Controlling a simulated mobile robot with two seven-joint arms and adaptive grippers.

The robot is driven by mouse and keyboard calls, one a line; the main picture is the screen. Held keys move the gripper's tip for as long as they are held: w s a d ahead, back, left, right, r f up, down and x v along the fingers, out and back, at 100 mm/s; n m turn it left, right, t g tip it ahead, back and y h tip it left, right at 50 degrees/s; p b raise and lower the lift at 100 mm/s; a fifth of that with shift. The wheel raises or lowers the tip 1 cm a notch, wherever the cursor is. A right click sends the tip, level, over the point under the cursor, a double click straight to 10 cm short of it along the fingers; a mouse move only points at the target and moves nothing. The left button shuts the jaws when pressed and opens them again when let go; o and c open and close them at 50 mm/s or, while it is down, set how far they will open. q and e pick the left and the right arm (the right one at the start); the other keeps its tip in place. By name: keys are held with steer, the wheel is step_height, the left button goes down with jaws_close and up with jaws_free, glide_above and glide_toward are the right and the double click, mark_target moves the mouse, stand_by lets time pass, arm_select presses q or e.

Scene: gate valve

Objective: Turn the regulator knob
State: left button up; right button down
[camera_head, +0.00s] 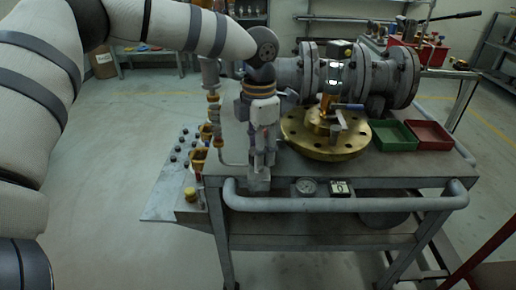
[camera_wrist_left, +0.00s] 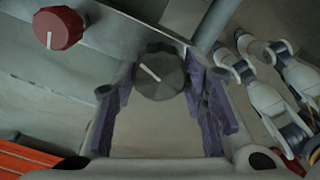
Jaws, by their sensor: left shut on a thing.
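A dark grey faceted knob (camera_wrist_left: 160,74) with a white pointer line shows in the left wrist view. It sits between the two purple-padded fingers of my left gripper (camera_wrist_left: 160,82), which is shut on it. The pointer line slants from upper left to lower right. In the head view my left gripper (camera_head: 260,160) points down at the near left part of the workbench, and the knob is hidden there. A red knob (camera_wrist_left: 58,28) with a white pointer line stands apart at the upper left of the left wrist view.
On the bench (camera_head: 230,185), a brass flange (camera_head: 325,148) stands right of my gripper, in front of the grey pipe valve (camera_head: 375,75). A green tray (camera_head: 393,135) and a red tray (camera_head: 429,135) lie farther right. A gauge (camera_head: 307,187) is on the front edge, above a rail (camera_head: 345,203).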

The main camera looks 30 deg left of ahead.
arm_select(q)
steer(key=m, duration=1.1)
steer(key=shift+f+m, duration=0.1)
steer(key=shift+m, duration=0.3)
steer(key=m, duration=1.1)
stand_by(0.3)
steer(key=o, duration=1.2)
